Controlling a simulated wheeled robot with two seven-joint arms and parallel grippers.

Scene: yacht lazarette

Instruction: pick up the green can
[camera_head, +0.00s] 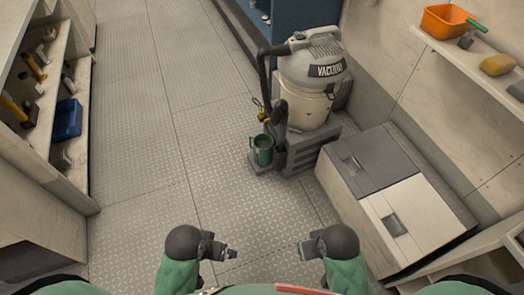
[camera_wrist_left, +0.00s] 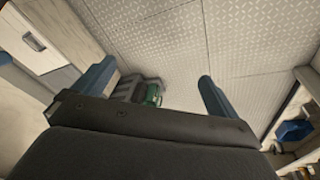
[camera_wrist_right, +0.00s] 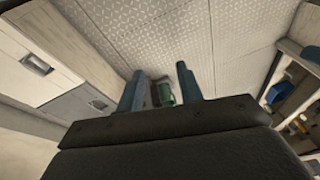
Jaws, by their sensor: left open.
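The green can (camera_head: 262,150), with a handle on its side, stands upright at the front left of the vacuum, on or against a low grey base. It also shows far off and small in the left wrist view (camera_wrist_left: 152,94) and in the right wrist view (camera_wrist_right: 166,93). My left gripper (camera_head: 232,253) is open and empty, low in the head view, well short of the can. My right gripper (camera_head: 304,251) is also empty, to the right of the left one; its fingers are apart but closer together.
A cream and grey vacuum (camera_head: 305,95) with a black hose stands right behind the can. A cabinet with a grey lid (camera_head: 375,160) is at the right. Tool shelves (camera_head: 78,105) line the left. The metal floor (camera_head: 140,130) between is clear.

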